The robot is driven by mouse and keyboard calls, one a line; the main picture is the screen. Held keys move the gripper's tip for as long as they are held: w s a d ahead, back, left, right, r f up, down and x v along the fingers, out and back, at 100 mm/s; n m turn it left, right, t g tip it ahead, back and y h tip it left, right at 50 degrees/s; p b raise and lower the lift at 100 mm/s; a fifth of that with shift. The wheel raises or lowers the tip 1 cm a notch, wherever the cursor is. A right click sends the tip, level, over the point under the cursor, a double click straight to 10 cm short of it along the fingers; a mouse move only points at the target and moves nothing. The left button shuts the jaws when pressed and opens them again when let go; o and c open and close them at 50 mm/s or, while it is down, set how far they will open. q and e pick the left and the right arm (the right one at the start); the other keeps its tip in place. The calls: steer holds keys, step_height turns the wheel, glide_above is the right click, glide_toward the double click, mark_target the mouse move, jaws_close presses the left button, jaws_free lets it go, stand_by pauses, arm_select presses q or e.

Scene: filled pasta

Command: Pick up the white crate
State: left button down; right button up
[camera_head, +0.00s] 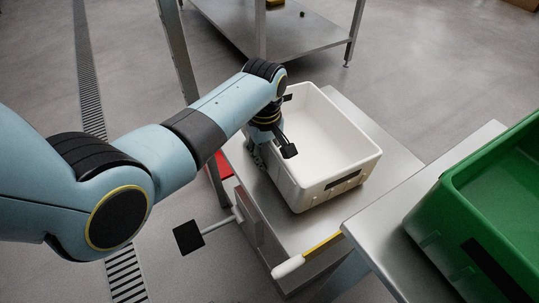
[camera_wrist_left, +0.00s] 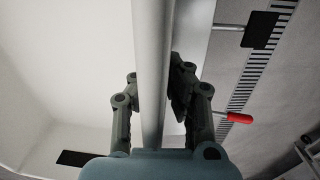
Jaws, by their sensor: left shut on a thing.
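The white crate (camera_head: 345,165) stands upright and empty on a small metal table. My left gripper (camera_head: 262,152) reaches down at the crate's left wall and is partly hidden by its own wrist. In the left wrist view, the crate's rim (camera_wrist_left: 152,50) runs between the fingers of my left gripper (camera_wrist_left: 155,92), one finger inside the crate and one outside. The gripper is shut on this wall. My right gripper is in neither view.
A green crate (camera_head: 430,215) stands on a metal table at the right. A white-and-yellow handle (camera_head: 308,254) lies at the small table's front edge. A black square plate on a rod (camera_head: 188,237) sticks out at the left. A metal shelf (camera_head: 300,35) stands behind.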

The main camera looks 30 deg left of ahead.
mark_target(265, 145)
arm_select(q)
steer(key=r, duration=0.2)
steer(key=r+p, duration=0.1)
steer(key=shift+w+a+r, duration=0.15)
steer(key=shift+w+r, duration=0.05)
steer(key=shift+w, duration=0.05)
steer(key=w+a+r, duration=0.6)
steer(key=w+a, duration=0.1)
steer(key=w, duration=0.1)
steer(key=shift+a, duration=0.35)
steer(key=shift+w+r, duration=0.1)
steer(key=shift+r, duration=0.05)
